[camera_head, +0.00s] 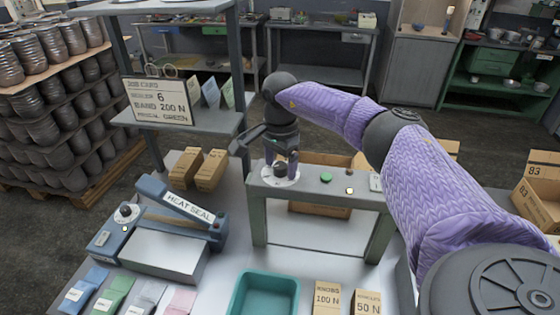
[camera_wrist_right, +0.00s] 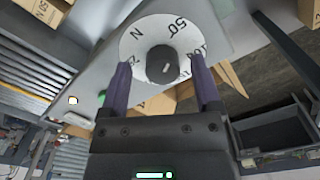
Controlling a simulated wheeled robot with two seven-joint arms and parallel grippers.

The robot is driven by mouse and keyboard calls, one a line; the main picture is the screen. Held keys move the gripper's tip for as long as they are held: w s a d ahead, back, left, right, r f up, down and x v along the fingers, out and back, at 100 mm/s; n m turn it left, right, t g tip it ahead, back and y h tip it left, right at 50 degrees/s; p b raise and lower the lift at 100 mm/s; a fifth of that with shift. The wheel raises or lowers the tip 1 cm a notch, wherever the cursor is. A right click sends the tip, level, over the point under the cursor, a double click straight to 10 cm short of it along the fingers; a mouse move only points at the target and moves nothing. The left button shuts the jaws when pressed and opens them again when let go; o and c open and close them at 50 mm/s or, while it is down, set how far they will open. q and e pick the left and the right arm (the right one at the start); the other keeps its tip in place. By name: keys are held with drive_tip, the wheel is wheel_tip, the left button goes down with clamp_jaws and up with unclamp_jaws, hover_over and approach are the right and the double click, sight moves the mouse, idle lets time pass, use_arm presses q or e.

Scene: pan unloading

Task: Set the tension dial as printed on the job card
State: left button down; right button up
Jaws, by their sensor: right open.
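The job card (camera_head: 160,101) stands on the grey shelf at the left and reads SEALER 6, BAND 200 N, POUCH: GREEN. A round white dial plate with a dark knob (camera_head: 281,170) sits on the left end of the grey bench frame. In the right wrist view the plate (camera_wrist_right: 135,42) shows N and 50; its other marks are partly hidden. The knob (camera_wrist_right: 162,64) has a small white mark. My right gripper (camera_head: 281,161) is open over the dial, with its fingertips on either side of the knob and apart from it. My left gripper is not in view.
A green button (camera_head: 326,177) is on the same frame, right of the dial. The heat sealer (camera_head: 160,228) with its own knob stands at left. A teal tray (camera_head: 263,292), coloured pouches (camera_head: 113,294) and small cartons (camera_head: 327,297) lie in front.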

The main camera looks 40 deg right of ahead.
drive_tip(key=shift+w, duration=0.1)
clamp_jaws()
idle(0.3)
